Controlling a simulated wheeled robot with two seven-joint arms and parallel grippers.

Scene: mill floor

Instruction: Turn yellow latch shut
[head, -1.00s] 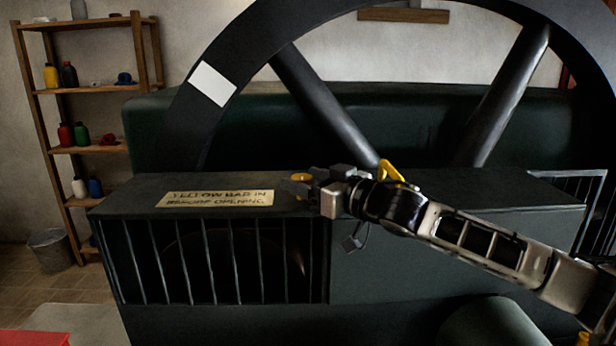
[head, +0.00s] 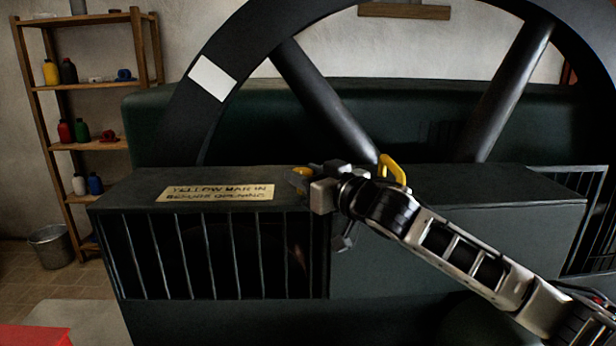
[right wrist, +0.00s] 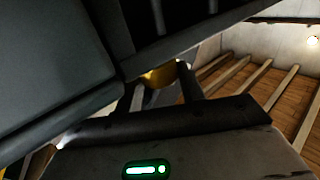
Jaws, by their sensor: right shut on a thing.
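The yellow latch (head: 297,177) is on top of the dark green guard box, near the front edge and right of the sign. My right gripper (head: 310,180) reaches it from the right and is shut on it, hiding part of it. In the right wrist view the latch (right wrist: 158,76) shows as a yellow piece between the two dark fingers (right wrist: 161,90). Its exact angle is hard to tell. My left gripper is in neither view.
A yellow bar handle (head: 394,171) stands behind my right arm. A sign (head: 217,193) lies on the guard box (head: 455,235), above its barred door (head: 205,260). A big spoked wheel (head: 320,95) rises behind. A shelf (head: 90,90) and bucket (head: 50,246) stand at left.

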